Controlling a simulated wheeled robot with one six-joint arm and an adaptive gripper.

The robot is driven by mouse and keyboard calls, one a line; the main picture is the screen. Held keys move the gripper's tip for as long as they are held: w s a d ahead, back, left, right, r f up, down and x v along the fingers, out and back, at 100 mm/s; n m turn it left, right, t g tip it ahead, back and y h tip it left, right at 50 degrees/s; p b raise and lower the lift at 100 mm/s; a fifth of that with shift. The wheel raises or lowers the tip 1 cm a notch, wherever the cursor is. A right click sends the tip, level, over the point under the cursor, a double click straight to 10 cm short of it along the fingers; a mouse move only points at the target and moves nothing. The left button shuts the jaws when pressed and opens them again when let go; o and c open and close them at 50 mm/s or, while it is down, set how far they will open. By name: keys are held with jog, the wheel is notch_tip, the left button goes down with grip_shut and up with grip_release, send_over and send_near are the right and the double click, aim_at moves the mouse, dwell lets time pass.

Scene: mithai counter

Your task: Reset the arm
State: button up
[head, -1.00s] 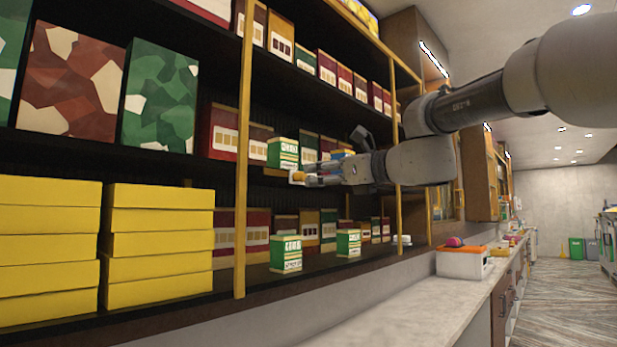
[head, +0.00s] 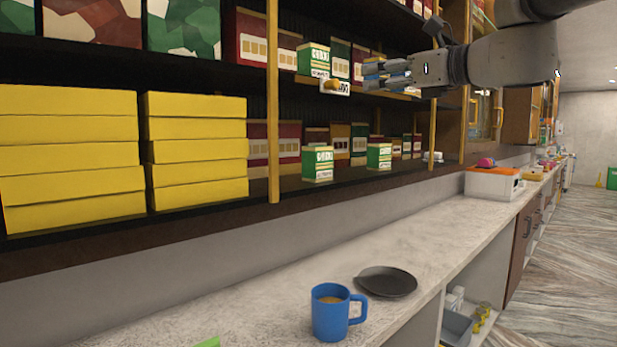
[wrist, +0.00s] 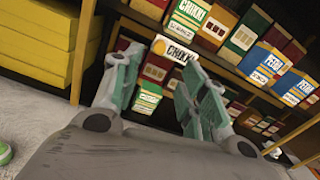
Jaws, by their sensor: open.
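My gripper (head: 385,74) is at the upper right of the head view, in front of the upper shelf, with my arm reaching in from the right. In the wrist view my gripper (wrist: 155,88) has its two fingers apart with nothing held between them. A green and white chikki box (head: 313,60) stands on the shelf edge, just left of the fingertips and apart from them. It also shows in the wrist view (wrist: 186,22), beyond the fingers. A white label card (head: 335,87) with a yellow knob-like piece is on the shelf edge below that box.
Stacked yellow boxes (head: 195,150) fill the shelf at left. Two green and white boxes, one nearer (head: 318,164) and one farther (head: 379,156), stand on the lower shelf. A blue mug (head: 331,312) and a dark plate (head: 386,281) are on the counter. A shelf post (head: 273,110) stands left of my gripper.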

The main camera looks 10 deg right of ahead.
jog(key=s+d+f+n+g+h, duration=0.2)
jog(key=d+f+n+g, duration=0.1)
jog(key=f+n, duration=0.5)
jog(key=s+d+f+n+g+h, duration=0.25)
jog(key=f+n, duration=0.25)
jog(key=f, duration=0.5)
jog(key=s+d+f+n+g+h, duration=0.2)
jog(key=s+d+f+n, duration=0.1)
jog(key=s+f+n, duration=0.4)
jog(key=s+d+f+n+g+h, duration=0.3)
jog(key=s+f+n, duration=0.4)
jog(key=f, duration=0.4)
jog(key=shift+s+d, duration=0.2)
jog(key=shift+d, duration=0.15)
